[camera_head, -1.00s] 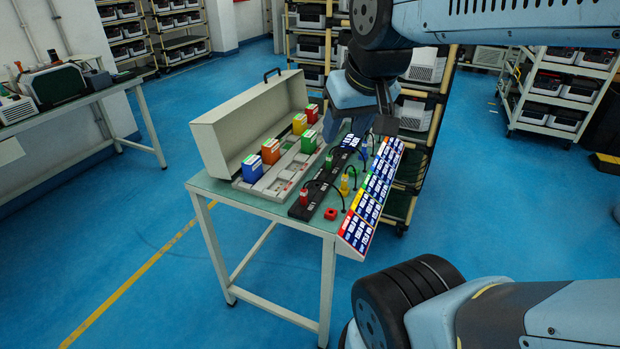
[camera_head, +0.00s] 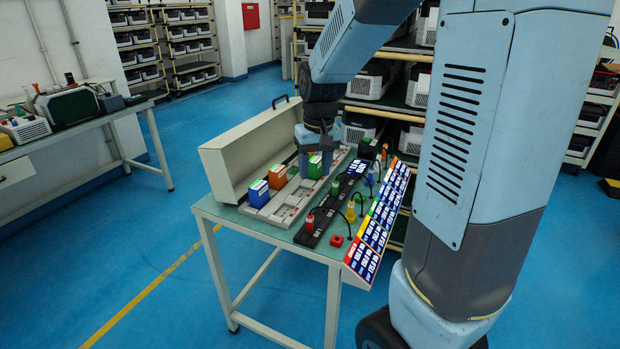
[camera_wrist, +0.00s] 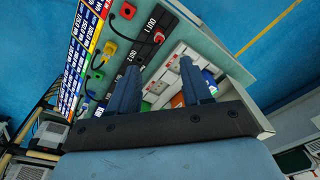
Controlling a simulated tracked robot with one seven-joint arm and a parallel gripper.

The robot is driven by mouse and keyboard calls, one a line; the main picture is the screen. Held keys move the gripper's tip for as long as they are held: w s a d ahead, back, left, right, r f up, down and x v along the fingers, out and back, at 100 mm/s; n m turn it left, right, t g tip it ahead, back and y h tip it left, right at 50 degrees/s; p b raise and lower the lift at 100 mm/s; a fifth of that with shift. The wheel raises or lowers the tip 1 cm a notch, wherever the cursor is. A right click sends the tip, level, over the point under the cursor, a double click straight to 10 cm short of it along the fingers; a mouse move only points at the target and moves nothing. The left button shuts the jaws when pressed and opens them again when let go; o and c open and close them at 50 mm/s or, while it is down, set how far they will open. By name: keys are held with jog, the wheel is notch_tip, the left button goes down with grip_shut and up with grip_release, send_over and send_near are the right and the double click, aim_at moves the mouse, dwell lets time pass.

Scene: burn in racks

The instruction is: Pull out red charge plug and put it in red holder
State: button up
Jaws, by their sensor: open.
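The red charge plug (camera_head: 310,225) stands upright in the near end of a black strip (camera_head: 322,220), with a black cable looping from it. It also shows in the wrist view (camera_wrist: 158,36). The red holder (camera_head: 336,241) is a small red block on the table, right of the plug; in the wrist view it lies near the top (camera_wrist: 127,10). My gripper (camera_wrist: 160,78) is open, its two dark fingers apart. In the head view my gripper (camera_head: 317,160) points down over the battery tray, beyond the red plug and apart from it.
An open case (camera_head: 230,165) stands behind a tray with blue, orange and green blocks. A yellow plug (camera_head: 350,213) and a green plug (camera_head: 334,187) are close to the red one. A sloped label board (camera_head: 375,228) lines the table's right edge.

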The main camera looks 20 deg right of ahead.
jog(key=g, duration=0.1)
send_near(310, 215)
notch_tip(310, 215, down, 11)
jog(key=shift+w+a+f, duration=0.15)
jog(key=shift+f, duration=0.05)
dwell(0.6)
jog(key=shift+c, duration=0.3)
grip_shut()
dwell(0.4)
